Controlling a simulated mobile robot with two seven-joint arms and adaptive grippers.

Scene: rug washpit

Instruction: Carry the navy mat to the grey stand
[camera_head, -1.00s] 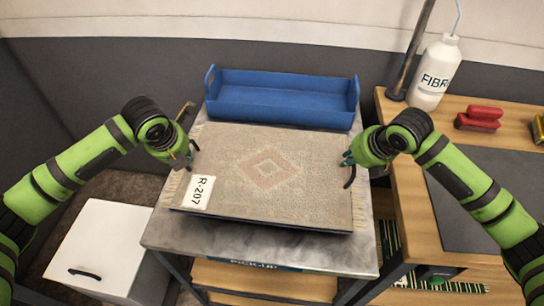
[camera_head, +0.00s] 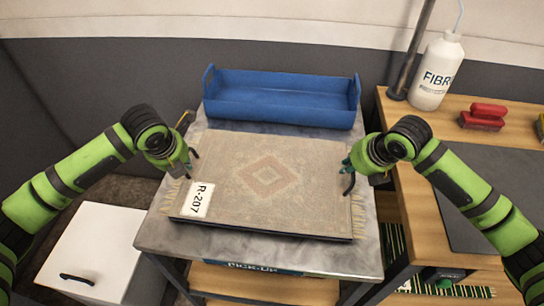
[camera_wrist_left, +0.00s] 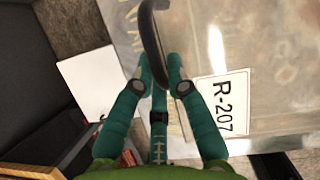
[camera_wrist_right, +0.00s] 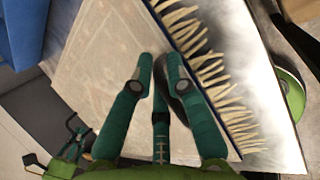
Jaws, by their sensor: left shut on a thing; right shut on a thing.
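The navy mat (camera_head: 290,233) shows as a thin dark edge under a beige patterned rug (camera_head: 270,165) with fringed ends and a white R-207 tag (camera_head: 198,199). A dark edge also shows beside the fringe in the right wrist view. The mat is level over the grey stand (camera_head: 225,238), which has a PICK-UP label; I cannot tell if it touches the top. My left gripper (camera_head: 187,165) is shut on the black handle at the left end, seen in the left wrist view (camera_wrist_left: 153,40). My right gripper (camera_head: 349,166) is shut at the right-end handle, partly hidden by its fingers.
A blue open tray (camera_head: 282,105) stands at the back of the stand, close behind the rug. A wooden bench at right holds a white bottle (camera_head: 436,75), red brushes (camera_head: 483,115) and a dark pad (camera_head: 490,185). A white box (camera_head: 90,250) stands on the floor at left.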

